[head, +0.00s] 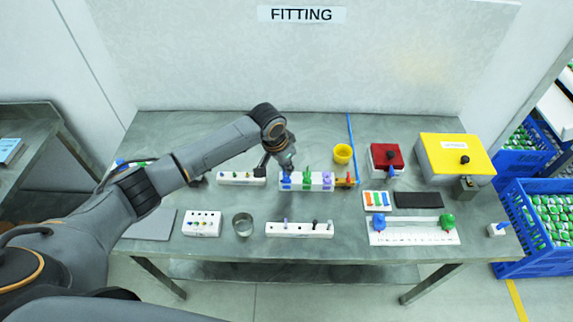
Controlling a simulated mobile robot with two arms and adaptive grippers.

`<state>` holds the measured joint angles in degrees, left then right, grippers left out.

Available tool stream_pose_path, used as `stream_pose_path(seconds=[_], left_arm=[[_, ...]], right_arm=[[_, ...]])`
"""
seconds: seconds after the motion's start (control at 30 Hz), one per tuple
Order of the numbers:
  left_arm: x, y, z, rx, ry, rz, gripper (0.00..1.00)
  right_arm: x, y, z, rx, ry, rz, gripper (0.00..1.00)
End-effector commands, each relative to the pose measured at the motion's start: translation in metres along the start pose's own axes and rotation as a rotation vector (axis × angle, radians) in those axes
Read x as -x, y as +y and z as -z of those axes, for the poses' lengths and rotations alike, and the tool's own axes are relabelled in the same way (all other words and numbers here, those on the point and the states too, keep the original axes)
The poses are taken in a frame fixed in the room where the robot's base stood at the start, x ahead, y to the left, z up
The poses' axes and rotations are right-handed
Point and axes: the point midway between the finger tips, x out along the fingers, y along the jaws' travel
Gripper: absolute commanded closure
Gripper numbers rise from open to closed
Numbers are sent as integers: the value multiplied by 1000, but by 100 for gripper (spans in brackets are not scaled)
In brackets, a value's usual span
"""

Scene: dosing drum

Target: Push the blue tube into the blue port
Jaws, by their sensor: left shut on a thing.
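A white block (317,186) stands in the middle of the table with blue, green and purple fittings along it. My left gripper (281,168) reaches down over its left end and is shut on the blue tube. The blue tube is mostly hidden by the gripper. The blue fitting (286,183) at the left end of the block shows just below the fingers. I cannot tell whether the tube is inside the blue port or only touching it. My right gripper is not in view.
A yellow cup (343,153) stands behind the block, near a blue strip (351,140). White racks stand left (228,178) and in front (283,230). Red (387,157) and yellow (452,150) boxes are at right.

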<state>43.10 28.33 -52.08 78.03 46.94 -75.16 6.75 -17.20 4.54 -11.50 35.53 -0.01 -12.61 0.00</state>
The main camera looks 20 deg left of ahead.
Motion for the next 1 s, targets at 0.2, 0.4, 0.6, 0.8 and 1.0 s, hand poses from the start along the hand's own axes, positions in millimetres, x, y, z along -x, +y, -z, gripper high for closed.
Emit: stream_pose_path(seconds=[0.2,0.4,0.6,0.8,1.0], left_arm=[[-1,0,0,0,0,0,100],[-5,0,-2,0,0,-1,100],[-10,0,-3,1,0,-1,100],[-15,0,-4,1,0,-1,100],[-20,0,-6,1,-1,0,100]], right_arm=[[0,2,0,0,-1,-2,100],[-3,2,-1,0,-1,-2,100],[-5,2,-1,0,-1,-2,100],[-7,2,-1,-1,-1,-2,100],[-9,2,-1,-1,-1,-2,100]])
